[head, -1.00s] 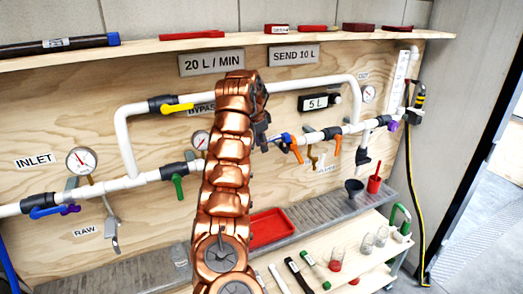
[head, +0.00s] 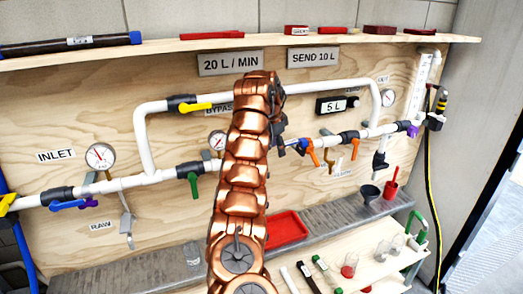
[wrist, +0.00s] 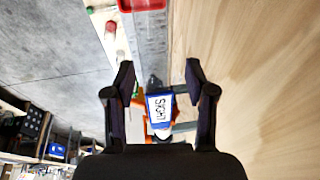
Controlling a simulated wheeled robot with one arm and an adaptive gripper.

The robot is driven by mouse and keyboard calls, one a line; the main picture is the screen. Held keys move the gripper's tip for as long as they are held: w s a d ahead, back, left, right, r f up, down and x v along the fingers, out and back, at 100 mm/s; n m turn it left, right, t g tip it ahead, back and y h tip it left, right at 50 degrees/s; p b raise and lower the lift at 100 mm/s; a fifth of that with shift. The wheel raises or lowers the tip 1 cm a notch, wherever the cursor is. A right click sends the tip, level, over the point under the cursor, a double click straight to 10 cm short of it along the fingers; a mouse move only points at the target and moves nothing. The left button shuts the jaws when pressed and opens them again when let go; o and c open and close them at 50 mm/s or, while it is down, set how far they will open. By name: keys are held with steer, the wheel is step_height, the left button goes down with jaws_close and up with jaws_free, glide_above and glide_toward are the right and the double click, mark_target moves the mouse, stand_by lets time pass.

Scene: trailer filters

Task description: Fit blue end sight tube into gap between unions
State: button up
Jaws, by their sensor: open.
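In the wrist view a short piece with blue edges and a white label reading "SIGHT" (wrist: 160,107) lies between the fingers of my gripper (wrist: 160,68). The gripper is open, with space on both sides of the piece. In the head view my copper arm covers the middle of the lower pipe line, so the gap and its unions are hidden. A blue part (head: 298,145) shows just right of my gripper (head: 280,128), by an orange valve handle (head: 312,153). I cannot tell whether the sight piece is seated in the line.
A dark tube with a blue end (head: 70,45) lies on the upper shelf (head: 230,43). A red tray (head: 287,229) sits on the grey ledge below the pipes. Several cups and tubes stand lower right. The white bypass pipe (head: 310,86) runs above.

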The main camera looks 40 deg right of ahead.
mark_target(272, 152)
steer(key=shift+v, duration=2.1)
steer(key=a+b, duration=0.3)
steer(key=shift+s+f, duration=0.15)
steer(key=shift+s, duration=0.05)
steer(key=shift+s+a+b, duration=0.25)
steer(key=shift+a+b, duration=0.65)
steer(key=shift+a, duration=0.55)
steer(key=shift+s+a+b, duration=0.3)
steer(key=shift+a+b, duration=0.55)
steer(key=shift+a, duration=0.65)
steer(key=shift+s+a+b, duration=0.25)
steer(key=shift+a+b, duration=0.65)
steer(key=shift+a, duration=0.55)
